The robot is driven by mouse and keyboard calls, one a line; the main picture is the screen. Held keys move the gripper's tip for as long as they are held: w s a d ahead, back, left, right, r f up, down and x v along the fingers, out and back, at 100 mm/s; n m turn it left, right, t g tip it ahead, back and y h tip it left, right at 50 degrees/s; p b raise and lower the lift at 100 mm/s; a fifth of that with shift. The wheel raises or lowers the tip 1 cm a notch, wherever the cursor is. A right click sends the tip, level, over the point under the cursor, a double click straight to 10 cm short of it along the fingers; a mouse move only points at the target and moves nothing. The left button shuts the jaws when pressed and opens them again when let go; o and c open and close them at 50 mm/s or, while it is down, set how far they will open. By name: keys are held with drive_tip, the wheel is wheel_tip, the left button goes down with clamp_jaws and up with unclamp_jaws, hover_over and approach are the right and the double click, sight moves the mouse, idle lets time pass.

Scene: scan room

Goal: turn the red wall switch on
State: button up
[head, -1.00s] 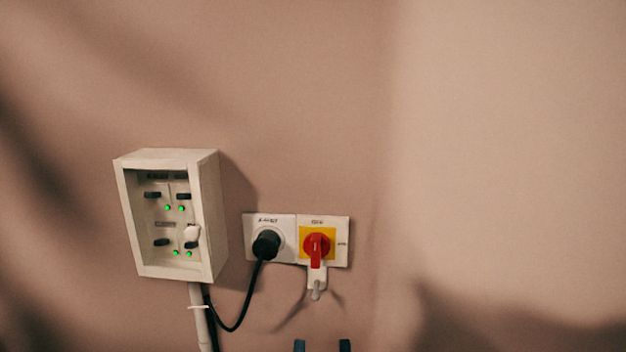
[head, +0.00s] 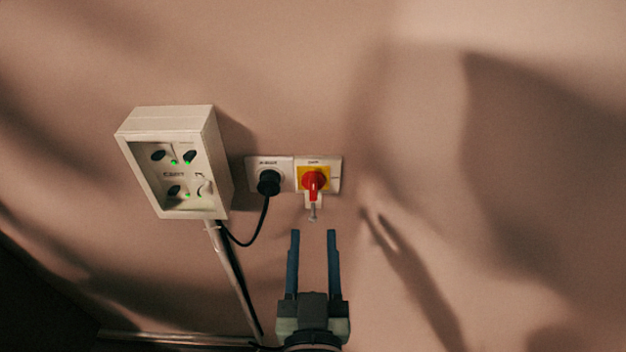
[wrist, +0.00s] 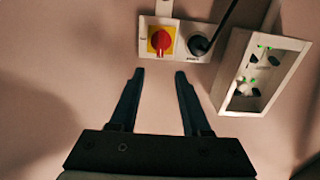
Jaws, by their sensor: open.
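The red wall switch (head: 313,181) is a rotary knob on a yellow plate, mounted on a white wall panel. Its red handle points straight down in the head view. In the wrist view the red switch (wrist: 160,40) shows at the top, beyond my fingertips. My gripper (head: 313,232) is open and empty, just below the switch in the head view, with its two dark blue fingers pointing up toward it. The gripper also shows in the wrist view (wrist: 159,72), fingers apart and not touching the switch.
A black plug (head: 268,183) with a cord sits in the socket left of the switch. A pale box (head: 220,160) with green lights juts from the wall further left, with a conduit (head: 232,270) below. The wall to the right is bare, with shadows on it.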

sight(313, 185)
drive_tip(key=w+p, duration=0.2)
drive_tip(key=w, duration=0.8)
drive_tip(key=shift+w, duration=0.35)
clamp_jaws()
